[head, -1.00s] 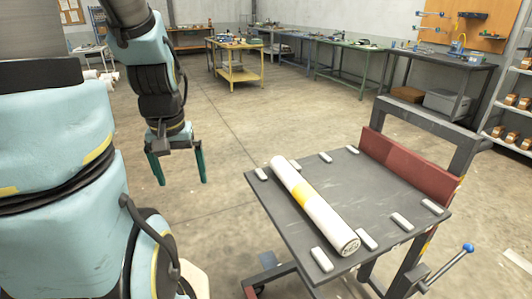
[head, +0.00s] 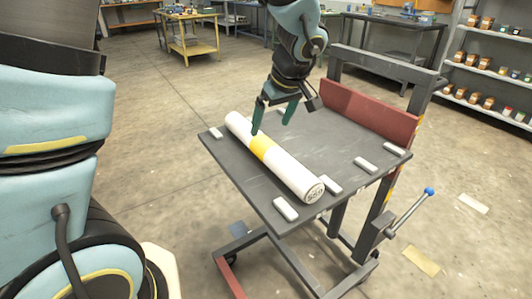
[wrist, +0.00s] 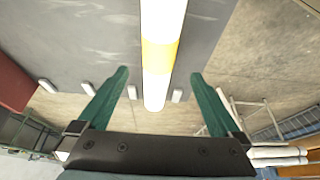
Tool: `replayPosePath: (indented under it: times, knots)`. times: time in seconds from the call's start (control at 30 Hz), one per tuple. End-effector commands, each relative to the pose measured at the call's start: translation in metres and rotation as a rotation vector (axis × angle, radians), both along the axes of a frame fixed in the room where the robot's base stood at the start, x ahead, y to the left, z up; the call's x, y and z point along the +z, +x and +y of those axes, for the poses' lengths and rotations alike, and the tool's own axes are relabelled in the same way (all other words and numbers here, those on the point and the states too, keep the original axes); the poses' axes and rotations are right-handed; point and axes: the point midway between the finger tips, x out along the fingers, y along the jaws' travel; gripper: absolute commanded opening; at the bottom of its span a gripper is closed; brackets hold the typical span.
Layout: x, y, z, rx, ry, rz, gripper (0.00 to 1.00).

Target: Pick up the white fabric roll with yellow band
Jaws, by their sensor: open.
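The white fabric roll (head: 288,172) with a yellow band (head: 262,147) around its middle lies diagonally on the dark cart top (head: 245,178). A printed mark shows on its near end. My gripper (head: 271,128) is open and empty, fingers pointing down, over the cart close to the band. In the wrist view the roll (wrist: 163,20) runs lengthwise between the two spread green fingers (wrist: 158,75), with clear space on both sides. The fingers do not appear to touch it; their exact height above it is hard to tell.
Several small white blocks (head: 286,209) sit on the cart top around the roll. A red board (head: 368,112) and dark frame (head: 388,68) stand along the cart's far right side. A blue-knobbed lever (head: 429,191) sticks out at right. Open floor (head: 150,150) lies left of the cart.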

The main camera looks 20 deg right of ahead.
Motion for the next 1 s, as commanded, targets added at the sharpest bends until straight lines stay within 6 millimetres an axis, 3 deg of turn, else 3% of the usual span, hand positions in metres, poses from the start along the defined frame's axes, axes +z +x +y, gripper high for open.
replayPosePath:
  times: [0.3,0.53,0.8,1.0]
  knots:
    - [-0.041,0.016,0.004,0.002,0.002,0.002,1.00]
    - [-0.055,0.020,0.004,0.002,0.003,0.004,1.00]
    - [-0.088,0.030,0.004,0.002,0.003,0.003,1.00]
    - [-0.097,0.034,0.005,0.003,0.001,0.002,1.00]
